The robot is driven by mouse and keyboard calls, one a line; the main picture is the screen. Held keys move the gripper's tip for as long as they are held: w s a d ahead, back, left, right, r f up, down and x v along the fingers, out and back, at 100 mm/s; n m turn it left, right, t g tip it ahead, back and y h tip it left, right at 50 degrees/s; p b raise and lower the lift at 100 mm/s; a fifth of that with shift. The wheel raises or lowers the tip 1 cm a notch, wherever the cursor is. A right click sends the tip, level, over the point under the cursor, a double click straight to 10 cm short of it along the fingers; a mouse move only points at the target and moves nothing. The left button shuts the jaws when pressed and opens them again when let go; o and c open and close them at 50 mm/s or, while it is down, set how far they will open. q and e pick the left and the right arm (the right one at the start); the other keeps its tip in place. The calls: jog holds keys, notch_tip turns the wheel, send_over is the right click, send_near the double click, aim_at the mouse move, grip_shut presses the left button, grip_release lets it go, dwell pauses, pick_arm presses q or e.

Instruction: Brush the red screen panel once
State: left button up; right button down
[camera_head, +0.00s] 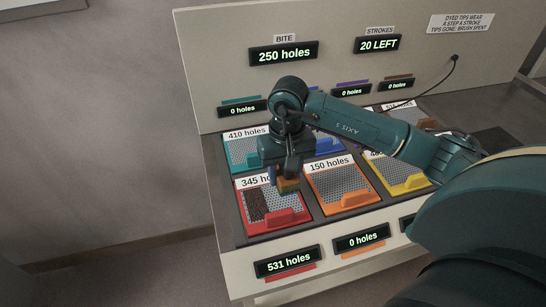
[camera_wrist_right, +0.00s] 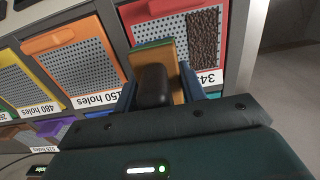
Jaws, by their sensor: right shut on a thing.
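The red screen panel (camera_head: 289,217) lies in the front left of the tray, labelled 345 holes. It has a red frame, a grey perforated mesh and a dark brown patch at its left side. In the right wrist view the red panel (camera_wrist_right: 222,12) is at the top, with the patch at its right. I cannot tell whether the brush touches the mesh. My left gripper is out of view.
An orange panel (camera_head: 352,200) lies right of the red one, then a yellow panel (camera_head: 414,183); a teal panel (camera_head: 237,162) lies behind. The red counter (camera_head: 288,261) reads 531 holes. The back board shows "BITE 250 holes" (camera_head: 284,54) and "STROKES 20 LEFT" (camera_head: 378,44).

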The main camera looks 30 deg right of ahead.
aim_at(271, 196)
jog(key=shift+w+r, duration=0.1)
jog(key=shift+s, duration=0.2)
jog(key=shift+b, duration=0.45)
notch_tip(271, 196, down, 3)
jog(key=b, duration=0.3)
jog(key=shift+f+b, duration=0.6)
jog(key=shift+b, duration=0.1)
jog(key=shift+r, duration=0.1)
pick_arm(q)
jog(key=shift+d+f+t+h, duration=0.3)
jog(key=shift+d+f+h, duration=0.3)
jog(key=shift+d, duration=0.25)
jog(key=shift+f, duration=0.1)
